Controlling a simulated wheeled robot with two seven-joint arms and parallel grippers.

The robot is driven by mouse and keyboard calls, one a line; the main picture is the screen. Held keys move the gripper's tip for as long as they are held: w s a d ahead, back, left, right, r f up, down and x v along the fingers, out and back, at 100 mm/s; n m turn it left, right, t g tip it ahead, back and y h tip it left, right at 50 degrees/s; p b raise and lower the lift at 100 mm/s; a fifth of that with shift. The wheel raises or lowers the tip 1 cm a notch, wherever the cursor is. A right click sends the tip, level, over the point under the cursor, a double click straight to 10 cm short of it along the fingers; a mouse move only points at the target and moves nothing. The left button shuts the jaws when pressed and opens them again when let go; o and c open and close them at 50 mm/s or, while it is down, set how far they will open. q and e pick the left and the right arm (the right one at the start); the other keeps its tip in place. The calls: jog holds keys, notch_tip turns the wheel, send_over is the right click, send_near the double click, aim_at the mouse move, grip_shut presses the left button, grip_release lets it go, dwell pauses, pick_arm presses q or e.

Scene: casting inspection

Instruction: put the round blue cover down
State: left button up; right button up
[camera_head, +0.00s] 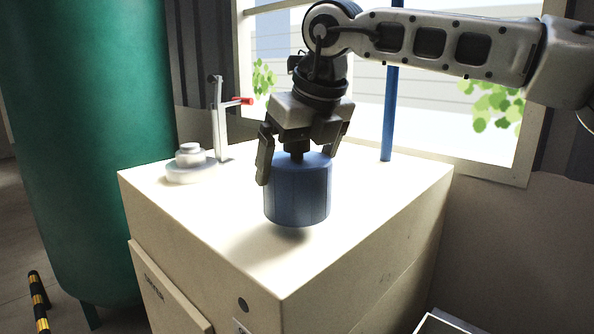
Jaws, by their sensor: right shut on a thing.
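The round blue cover (297,196) is a blue cylinder with a dark knob on top. It hangs upright from my right gripper (298,150), which points down and is shut on the knob. The cover is over the front part of the white cabinet top (370,195), with a shadow beneath it, and looks slightly above the surface. My left gripper is not in view.
A white stepped round piece (190,162) sits at the back left of the cabinet top. Behind it stands a metal post with a red-tipped handle (240,101). A blue pole (390,115) rises at the back. A large green tank (85,150) stands left. The top's right side is clear.

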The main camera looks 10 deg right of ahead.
notch_tip(320, 180, down, 2)
jog(key=shift+f, duration=0.3)
jog(key=o, duration=0.7)
jog(key=shift+r, duration=0.1)
jog(key=shift+r+p, duration=0.25)
jog(key=shift+p, duration=0.05)
jog(key=b+v, duration=0.1)
jog(key=v, duration=1)
jog(key=shift+s+r, duration=0.25)
jog(key=shift+r, duration=0.1)
